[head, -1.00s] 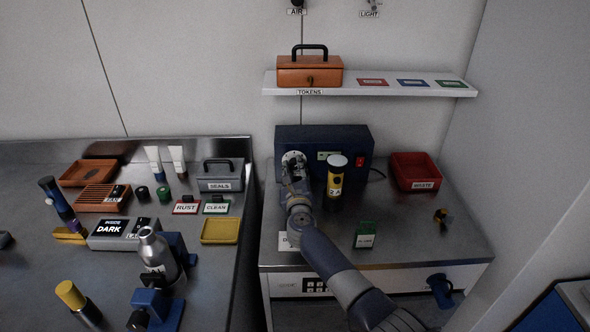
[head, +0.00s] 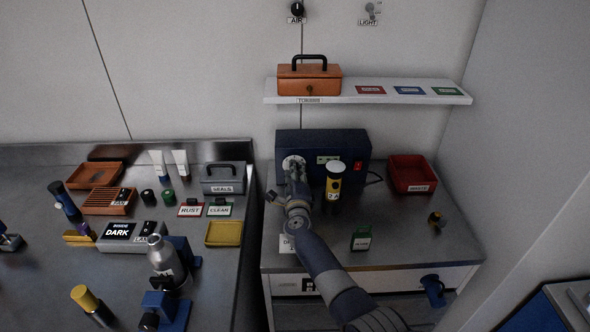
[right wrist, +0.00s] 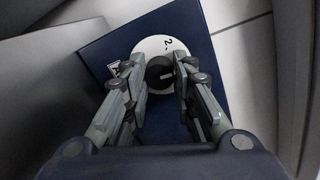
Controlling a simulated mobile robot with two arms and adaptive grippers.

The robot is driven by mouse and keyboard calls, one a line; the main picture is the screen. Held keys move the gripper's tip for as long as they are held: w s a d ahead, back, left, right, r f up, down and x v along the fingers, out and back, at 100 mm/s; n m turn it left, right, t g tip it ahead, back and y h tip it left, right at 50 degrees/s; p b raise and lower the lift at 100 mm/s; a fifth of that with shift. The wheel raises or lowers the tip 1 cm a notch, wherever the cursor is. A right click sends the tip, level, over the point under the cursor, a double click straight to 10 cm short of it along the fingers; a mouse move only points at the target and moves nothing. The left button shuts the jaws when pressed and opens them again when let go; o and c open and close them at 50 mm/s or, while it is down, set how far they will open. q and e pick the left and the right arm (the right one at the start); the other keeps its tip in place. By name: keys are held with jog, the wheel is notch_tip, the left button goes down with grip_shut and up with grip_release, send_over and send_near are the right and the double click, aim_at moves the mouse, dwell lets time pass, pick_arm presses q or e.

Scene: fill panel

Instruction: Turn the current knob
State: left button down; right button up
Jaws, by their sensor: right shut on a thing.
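The blue panel box (head: 345,143) stands at the back of the right bench. On its left front is a white round dial (head: 290,161), partly hidden by my right gripper (head: 296,176). In the right wrist view the black current knob (right wrist: 159,73), with a pale pointer mark, sits at the middle of the white dial (right wrist: 172,45). A figure "2" shows on the dial. My right gripper (right wrist: 165,80) is shut on the knob, one finger at each side. My left gripper is not in view.
A shelf (head: 360,99) hangs above.

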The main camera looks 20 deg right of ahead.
jog(key=n+p, duration=0.2)
jog(key=n, duration=0.3)
jog(key=n+p, duration=0.1)
jog(key=n, duration=0.4)
jog(key=shift+a+h, duration=0.1)
jog(key=shift+h, duration=0.2)
jog(key=shift+n, duration=0.4)
jog(key=o, duration=1.1)
jog(key=shift+c, duration=0.2)
jog(key=shift+m, duration=0.3)
